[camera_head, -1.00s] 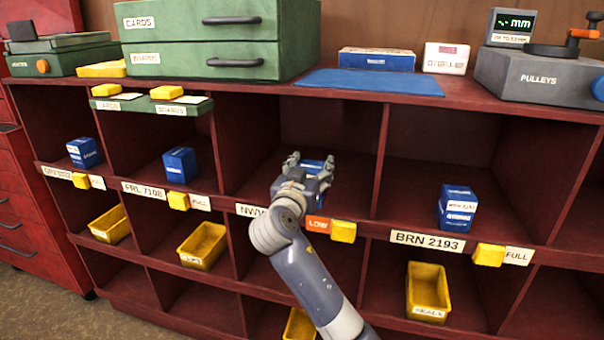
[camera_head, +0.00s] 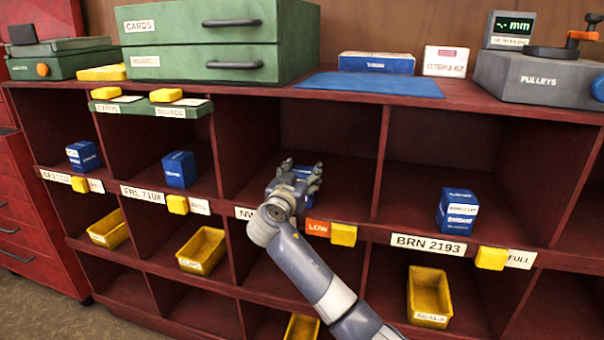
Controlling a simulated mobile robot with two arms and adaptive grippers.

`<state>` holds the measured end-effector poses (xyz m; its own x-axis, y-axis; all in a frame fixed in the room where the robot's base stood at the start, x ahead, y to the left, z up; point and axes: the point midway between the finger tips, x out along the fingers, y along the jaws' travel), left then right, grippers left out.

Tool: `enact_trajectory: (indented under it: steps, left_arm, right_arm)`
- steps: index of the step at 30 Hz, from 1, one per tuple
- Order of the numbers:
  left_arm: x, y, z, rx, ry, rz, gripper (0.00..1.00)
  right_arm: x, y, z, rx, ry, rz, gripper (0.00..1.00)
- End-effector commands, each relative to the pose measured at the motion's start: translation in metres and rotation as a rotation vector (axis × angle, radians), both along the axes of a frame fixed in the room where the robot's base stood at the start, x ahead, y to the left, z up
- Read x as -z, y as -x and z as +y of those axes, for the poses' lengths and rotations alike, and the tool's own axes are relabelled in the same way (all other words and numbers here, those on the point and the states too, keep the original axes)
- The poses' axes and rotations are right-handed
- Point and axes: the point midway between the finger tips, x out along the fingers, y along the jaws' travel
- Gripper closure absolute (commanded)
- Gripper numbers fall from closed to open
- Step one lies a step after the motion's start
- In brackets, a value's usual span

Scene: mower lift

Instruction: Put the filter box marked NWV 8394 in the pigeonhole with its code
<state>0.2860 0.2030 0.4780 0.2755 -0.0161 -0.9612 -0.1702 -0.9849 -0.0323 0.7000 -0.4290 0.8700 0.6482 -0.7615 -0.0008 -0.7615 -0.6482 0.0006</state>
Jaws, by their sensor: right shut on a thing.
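My right gripper (camera_head: 297,179) reaches into the upper middle pigeonhole and is shut on a blue filter box (camera_head: 306,172). The box is mostly hidden behind the fingers, and its code cannot be read. I cannot tell whether it touches the pigeonhole's floor. The label below this pigeonhole (camera_head: 243,212) shows only "NW"; my arm covers the rest. An orange "LOW" tag (camera_head: 317,228) and a yellow block (camera_head: 343,235) are beside it on the shelf edge. My left gripper is not in view.
Blue boxes stand in neighbouring pigeonholes, over FRL 7108 (camera_head: 179,169), over BRN 2193 (camera_head: 457,212) and at far left (camera_head: 83,156). Dividers flank my gripper. On top are a blue mat (camera_head: 370,83), a blue-and-white box (camera_head: 376,63) and a white box (camera_head: 445,61).

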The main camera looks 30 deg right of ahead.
Motion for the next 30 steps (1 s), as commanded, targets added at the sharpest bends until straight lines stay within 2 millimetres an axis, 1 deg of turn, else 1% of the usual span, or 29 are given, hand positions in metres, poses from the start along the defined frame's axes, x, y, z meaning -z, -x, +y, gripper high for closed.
enact_trajectory:
  steps: [5,9,10,11,12,13,27,30]
  left_arm:
    - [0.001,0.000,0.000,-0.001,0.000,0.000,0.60]
    - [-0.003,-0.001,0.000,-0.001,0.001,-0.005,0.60]
    - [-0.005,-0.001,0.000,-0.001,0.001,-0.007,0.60]
    - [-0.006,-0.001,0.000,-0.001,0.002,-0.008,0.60]
    - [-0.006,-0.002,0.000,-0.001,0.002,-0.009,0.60]
    - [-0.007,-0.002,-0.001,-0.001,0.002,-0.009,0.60]
    - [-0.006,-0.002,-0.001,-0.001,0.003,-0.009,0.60]
    - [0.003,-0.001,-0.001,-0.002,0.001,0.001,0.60]
  right_arm:
    - [-0.002,0.000,0.000,0.000,0.000,-0.003,0.82]
    - [-0.001,0.000,0.000,0.000,0.000,-0.003,0.82]
    - [0.001,0.000,0.000,0.000,-0.001,-0.001,0.42]
    - [0.000,0.000,0.000,0.000,-0.001,-0.001,0.35]
    - [0.000,0.000,0.000,0.000,-0.001,-0.001,0.26]
    - [0.000,0.000,0.000,0.000,-0.001,-0.001,0.24]
    - [-0.002,0.000,0.000,0.000,0.000,0.000,0.24]
    - [-0.001,0.009,0.013,-0.005,-0.001,-0.001,0.24]
